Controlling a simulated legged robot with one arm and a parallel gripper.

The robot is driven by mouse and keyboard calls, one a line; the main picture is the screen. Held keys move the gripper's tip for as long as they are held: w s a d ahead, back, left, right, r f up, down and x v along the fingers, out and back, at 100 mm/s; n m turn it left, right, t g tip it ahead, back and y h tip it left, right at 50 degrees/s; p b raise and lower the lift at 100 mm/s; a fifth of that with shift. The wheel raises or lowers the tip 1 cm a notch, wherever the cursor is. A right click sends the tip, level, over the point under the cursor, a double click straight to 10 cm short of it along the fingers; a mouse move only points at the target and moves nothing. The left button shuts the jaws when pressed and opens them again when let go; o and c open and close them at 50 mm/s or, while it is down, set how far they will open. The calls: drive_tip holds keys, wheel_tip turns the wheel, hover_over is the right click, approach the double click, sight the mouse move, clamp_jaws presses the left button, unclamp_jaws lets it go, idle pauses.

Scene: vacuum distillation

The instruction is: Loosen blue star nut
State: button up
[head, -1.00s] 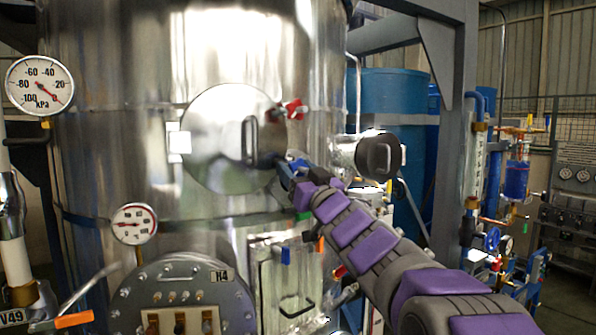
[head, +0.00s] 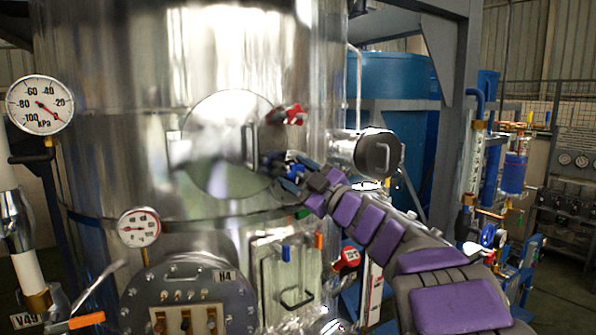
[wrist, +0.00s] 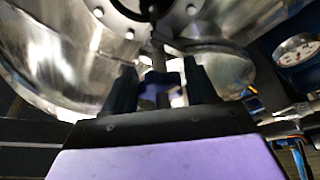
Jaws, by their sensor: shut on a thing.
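The blue star nut (head: 292,158) sits at the lower right edge of the round steel hatch (head: 220,145) on the big tank. A red star nut (head: 292,114) sits at the hatch's upper right edge. My gripper (head: 286,170) reaches in from the lower right and is at the blue nut, partly hiding it. In the wrist view, the two dark fingers of my gripper (wrist: 160,88) stand on either side of the blue nut (wrist: 160,79). The contact faces are too dark and small to see clearly.
A dark-capped side port (head: 378,155) juts out right of the hatch, close above my arm. A pressure gauge (head: 40,104) and a smaller gauge (head: 139,228) are at left. A flanged plate marked H4 (head: 188,295) and a small rectangular door (head: 285,270) lie below.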

drive_tip(key=shift+s+r+n, duration=0.1)
drive_tip(key=shift+r+n, duration=0.05)
drive_tip(key=shift+n, duration=0.55)
drive_tip(key=o, duration=0.9)
drive_tip(key=shift+s+a, duration=0.15)
drive_tip(key=shift+o, duration=0.4)
drive_tip(key=shift+w+a, duration=0.1)
drive_tip(key=shift+w, duration=0.1)
drive_tip(key=b+v, duration=0.2)
drive_tip(key=v, duration=1.5)
drive_tip(key=shift+d+b, duration=0.35)
drive_tip(key=shift+w, duration=0.1)
